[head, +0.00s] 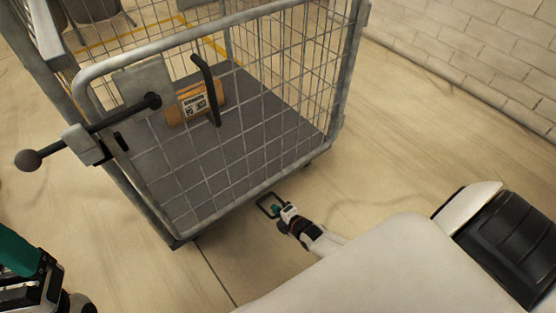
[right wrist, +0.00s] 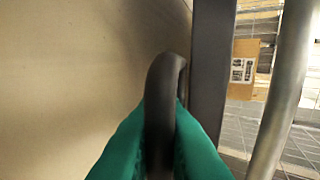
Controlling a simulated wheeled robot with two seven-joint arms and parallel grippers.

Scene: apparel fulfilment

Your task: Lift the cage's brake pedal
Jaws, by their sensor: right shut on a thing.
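The roll cage (head: 240,150) is a grey wire-mesh cage with a dark floor, standing in the middle of the head view. Its brake pedal (head: 266,203) is a dark loop low at the cage's near right bottom edge. My right gripper (head: 275,209) is at the pedal. In the right wrist view, its green fingers (right wrist: 160,150) are shut on the dark bar of the pedal (right wrist: 162,95), one on each side. My left gripper (head: 18,255) shows only in part at the lower left edge, away from the cage; its opening is not clear.
A cardboard box (head: 196,102) with a label lies inside the cage. A dark lever with a round knob (head: 28,160) sticks out from the cage's left side. A white brick wall (head: 470,60) stands at the right. The floor (head: 400,130) between is clear.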

